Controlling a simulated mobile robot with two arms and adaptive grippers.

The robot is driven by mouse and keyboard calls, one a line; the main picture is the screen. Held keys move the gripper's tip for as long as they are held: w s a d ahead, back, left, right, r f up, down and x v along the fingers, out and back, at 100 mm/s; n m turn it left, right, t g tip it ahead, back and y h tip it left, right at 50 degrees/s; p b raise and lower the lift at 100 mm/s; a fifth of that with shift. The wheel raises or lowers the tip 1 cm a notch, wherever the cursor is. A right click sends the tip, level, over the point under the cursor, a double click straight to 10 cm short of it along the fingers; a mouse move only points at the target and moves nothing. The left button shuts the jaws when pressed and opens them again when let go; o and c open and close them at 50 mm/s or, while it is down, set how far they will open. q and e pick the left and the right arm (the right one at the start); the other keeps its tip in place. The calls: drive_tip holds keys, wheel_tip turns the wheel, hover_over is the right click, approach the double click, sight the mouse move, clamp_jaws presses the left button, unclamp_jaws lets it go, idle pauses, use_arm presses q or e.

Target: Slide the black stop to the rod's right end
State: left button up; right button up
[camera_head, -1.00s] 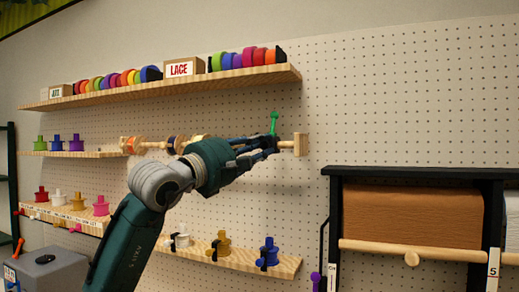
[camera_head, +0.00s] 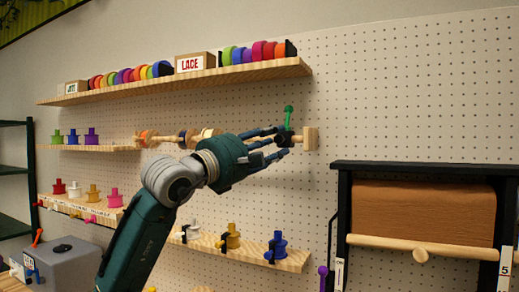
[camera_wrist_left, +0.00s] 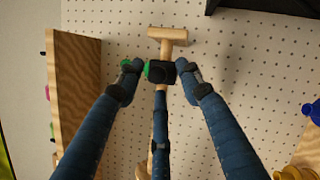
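The black stop (camera_head: 284,138) with its green handle (camera_head: 288,112) sits on the wooden rod, close to the wooden end block (camera_head: 310,138) at the rod's right end. In the left wrist view, a short piece of bare rod shows between the stop (camera_wrist_left: 160,73) and the end block (camera_wrist_left: 167,35). My left gripper (camera_head: 278,142) is at the stop with its fingers spread. In the wrist view its fingertips (camera_wrist_left: 160,76) lie on either side of the stop, with gaps; contact by the middle finger cannot be told. My right gripper is not in view.
Ribbon rolls (camera_head: 153,137) hang on the rod's left part, partly behind my arm. A shelf with colourful rolls (camera_head: 174,81) runs above, and one with spools (camera_head: 275,247) below. A paper-roll stand (camera_head: 424,211) is at the right. The pegboard right of the rod is bare.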

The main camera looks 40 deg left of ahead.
use_arm(q)
drive_tip(key=v, duration=1.1)
drive_tip(key=shift+s, duration=0.15)
drive_tip(key=shift+a+f, duration=0.1)
